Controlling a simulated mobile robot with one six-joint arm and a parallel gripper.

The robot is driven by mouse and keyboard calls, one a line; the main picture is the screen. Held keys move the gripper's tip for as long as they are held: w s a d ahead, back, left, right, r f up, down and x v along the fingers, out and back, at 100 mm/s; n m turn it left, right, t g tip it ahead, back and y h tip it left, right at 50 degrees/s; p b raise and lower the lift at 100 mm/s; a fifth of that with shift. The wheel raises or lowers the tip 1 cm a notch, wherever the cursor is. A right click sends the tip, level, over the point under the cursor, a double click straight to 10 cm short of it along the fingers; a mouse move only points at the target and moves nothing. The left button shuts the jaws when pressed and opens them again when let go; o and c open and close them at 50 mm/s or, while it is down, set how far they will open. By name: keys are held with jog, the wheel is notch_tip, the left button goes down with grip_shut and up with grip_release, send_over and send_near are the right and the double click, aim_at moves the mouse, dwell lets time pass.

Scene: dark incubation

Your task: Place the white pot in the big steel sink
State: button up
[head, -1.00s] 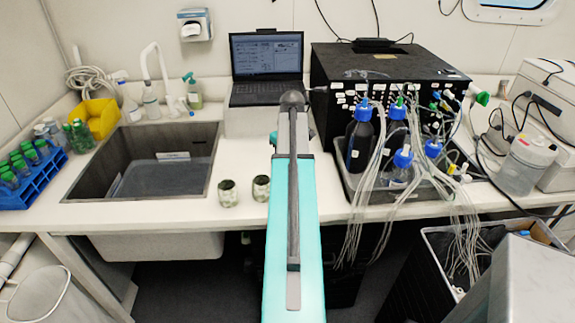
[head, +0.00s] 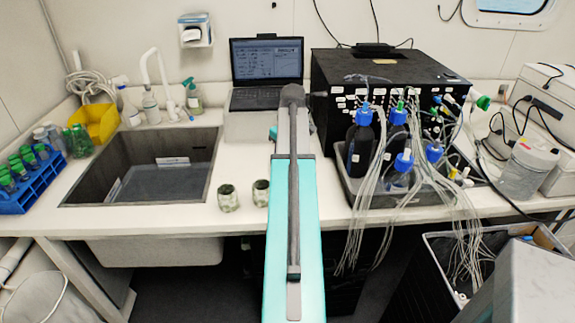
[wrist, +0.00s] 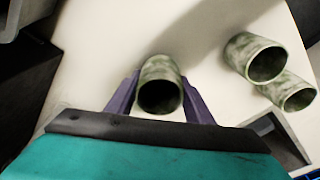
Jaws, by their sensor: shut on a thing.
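The big steel sink (head: 208,165) is set into the counter on the left in the head view. My gripper (wrist: 160,103) shows in the wrist view with its purple fingers shut on a pale, green-mottled pot (wrist: 161,70). The pot's dark open mouth faces the camera. In the head view my arm hides this pot and the gripper. Two similar mottled pots stand on the counter right of the sink, a left one (head: 228,199) and a right one (head: 261,194). Both also show at the right of the wrist view. I cannot tell whether the held pot touches the counter.
A bottle tray (head: 352,187) with blue-capped bottles and hanging tubes stands right of my arm. A laptop (head: 266,75) is behind it. A faucet (head: 158,70) rises behind the sink. A blue tube rack (head: 40,185) stands left of the sink. The sink's middle looks clear.

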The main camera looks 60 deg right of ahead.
jog(key=s+a+b, duration=0.1)
jog(key=s+a, duration=0.2)
jog(key=a, duration=0.1)
jog(key=s+a+r+b, duration=0.1)
jog(key=s+a, duration=0.2)
jog(key=a, duration=0.2)
jog(key=s+a+b, duration=0.1)
jog(key=s+a, duration=0.2)
jog(key=a, duration=0.1)
jog(key=shift+a+r, duration=0.15)
jog(key=shift+r, duration=0.2)
jog(key=shift+w, duration=0.1)
dwell(0.5)
